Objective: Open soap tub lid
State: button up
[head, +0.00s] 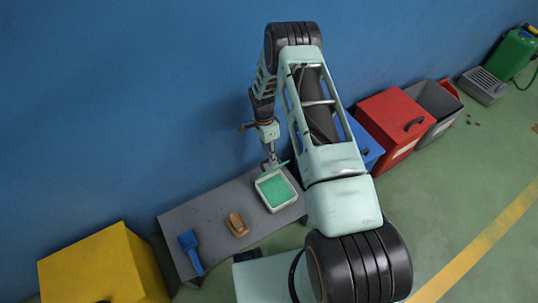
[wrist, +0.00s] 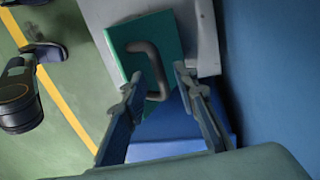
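The soap tub (head: 262,199) is a white-rimmed square box on the right end of a grey bench, with green showing inside its rim. A thin green strip stands at its back edge, which looks like the lid (head: 279,165) seen edge-on, tilted up. In the wrist view the green lid (wrist: 128,62) shows its face with a dark bent handle (wrist: 161,72). My gripper (wrist: 158,72) is open, its fingertips on either side of the handle in the picture. I cannot tell whether they touch it. In the head view my gripper (head: 271,163) is just behind the tub.
The grey bench (head: 212,207) also holds a wooden brush (head: 237,224) and a blue scoop-like tool (head: 191,251). A blue wall (head: 120,110) is close behind. A yellow box (head: 105,267) stands left; blue, red (head: 390,125) and grey bins stand right. Green floor lies in front.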

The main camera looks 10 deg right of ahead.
grip_shut()
jog(key=shift+w, duration=0.1)
jog(key=shift+w+a+b, duration=0.3)
jog(key=shift+w+b, duration=0.6)
jog(key=shift+b, duration=0.3)
grip_release()
